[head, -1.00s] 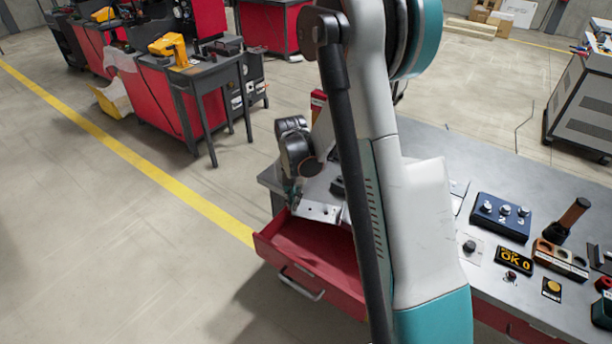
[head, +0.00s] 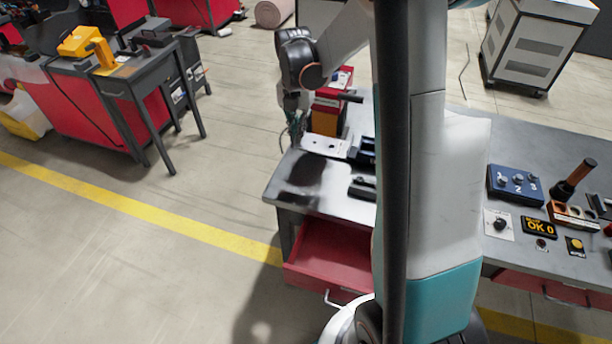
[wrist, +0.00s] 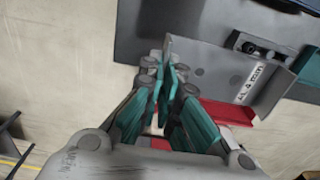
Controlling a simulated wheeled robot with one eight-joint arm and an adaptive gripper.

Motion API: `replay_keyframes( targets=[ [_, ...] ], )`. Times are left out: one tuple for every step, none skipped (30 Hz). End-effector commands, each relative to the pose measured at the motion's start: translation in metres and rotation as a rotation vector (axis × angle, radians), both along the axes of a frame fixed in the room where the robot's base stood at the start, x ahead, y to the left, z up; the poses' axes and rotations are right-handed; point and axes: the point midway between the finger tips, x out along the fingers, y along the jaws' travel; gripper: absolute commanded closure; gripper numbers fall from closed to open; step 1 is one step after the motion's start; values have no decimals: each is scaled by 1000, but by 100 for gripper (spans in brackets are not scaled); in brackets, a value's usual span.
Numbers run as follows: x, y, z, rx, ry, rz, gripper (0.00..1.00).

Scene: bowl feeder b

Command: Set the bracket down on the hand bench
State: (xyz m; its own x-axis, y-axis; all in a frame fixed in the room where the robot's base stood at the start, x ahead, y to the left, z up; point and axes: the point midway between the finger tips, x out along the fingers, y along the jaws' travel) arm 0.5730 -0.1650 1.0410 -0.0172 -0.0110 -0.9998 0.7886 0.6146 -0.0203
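The bracket (head: 324,144) is a silver-grey plate with small dark holes. In the head view it hangs at the bench's left end, with a dark shadow on the bench below and in front of it. My gripper (head: 294,118) is at its left edge. In the wrist view, the teal fingers (wrist: 168,82) are closed together on a thin upright edge of the bracket (wrist: 213,72). The hand bench (head: 345,206) has a grey top. The bracket looks raised above it; the exact gap cannot be told.
An open red drawer (head: 330,255) sticks out in front. A blue three-knob box (head: 515,186) and an OK display (head: 539,228) are farther right. The bench's front left corner is bare apart from shadow.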

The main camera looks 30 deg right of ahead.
Motion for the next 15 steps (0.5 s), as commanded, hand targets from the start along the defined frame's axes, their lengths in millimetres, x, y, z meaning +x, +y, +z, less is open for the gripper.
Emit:
replay_keyframes(
  targets=[
    [0,0,-16,0,0,0,100],
    [1,0,-24,0,0,0,100],
    [1,0,-34,0,0,0,100],
    [1,0,-42,0,0,0,100],
    [1,0,-49,0,0,0,100],
    [1,0,-59,0,0,0,100],
    [1,0,-66,0,0,0,100],
    [1,0,-74,0,0,0,100],
    [1,0,-83,0,0,0,100],
    [1,0,-91,0,0,0,100],
    [1,0,-97,0,0,0,100],
    [1,0,-106,0,0,0,100],
    [1,0,-112,0,0,0,100],
    [1,0,-117,0,0,0,100],
    [0,0,-123,0,0,0,100]
  ],
)
